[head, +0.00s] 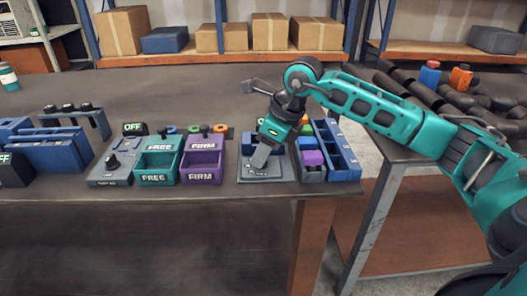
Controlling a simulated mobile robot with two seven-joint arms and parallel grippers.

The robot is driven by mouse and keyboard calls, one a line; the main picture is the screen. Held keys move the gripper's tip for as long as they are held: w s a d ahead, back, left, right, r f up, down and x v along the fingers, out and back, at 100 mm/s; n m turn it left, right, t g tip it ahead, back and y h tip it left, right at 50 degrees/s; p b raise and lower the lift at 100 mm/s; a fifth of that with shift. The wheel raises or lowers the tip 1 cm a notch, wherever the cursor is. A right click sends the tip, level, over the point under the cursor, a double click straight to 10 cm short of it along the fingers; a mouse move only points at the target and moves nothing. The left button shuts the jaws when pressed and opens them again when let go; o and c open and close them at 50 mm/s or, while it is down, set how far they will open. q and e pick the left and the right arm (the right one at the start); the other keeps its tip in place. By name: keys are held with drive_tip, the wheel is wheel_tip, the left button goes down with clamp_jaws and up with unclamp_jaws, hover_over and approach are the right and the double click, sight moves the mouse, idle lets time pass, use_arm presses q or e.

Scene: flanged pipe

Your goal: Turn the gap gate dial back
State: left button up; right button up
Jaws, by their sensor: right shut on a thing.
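My right gripper (261,157) points down onto a grey panel box (262,176) near the table's front edge. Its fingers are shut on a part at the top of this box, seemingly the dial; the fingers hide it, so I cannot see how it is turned. The lettering on the box's front is too small to read. A second grey box (110,173) at the left has a dark knob standing free, with an OFF display (134,129) behind it. My left gripper is not in view.
A green FREE bin (157,179) and a purple FIRM bin (202,178) stand left of my right gripper. A blue compartment tray (343,172) is close on its right. Blue fixtures (55,155) stand at the far left. The table behind is mostly clear.

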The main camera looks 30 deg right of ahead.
drive_tip(key=n+y, duration=0.1)
drive_tip(key=n, duration=0.1)
drive_tip(key=shift+n+g, duration=0.4)
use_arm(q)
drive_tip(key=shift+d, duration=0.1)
use_arm(e)
drive_tip(key=shift+w+d+n, duration=0.1)
drive_tip(key=shift+n, duration=0.7)
drive_tip(key=o, duration=1)
drive_tip(key=shift+o, duration=0.2)
drive_tip(key=shift+g, duration=0.3)
use_arm(q)
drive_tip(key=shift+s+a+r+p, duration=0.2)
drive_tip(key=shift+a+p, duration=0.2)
drive_tip(key=shift+p, duration=0.4)
use_arm(e)
drive_tip(key=v, duration=1.3)
drive_tip(key=shift+d, duration=0.1)
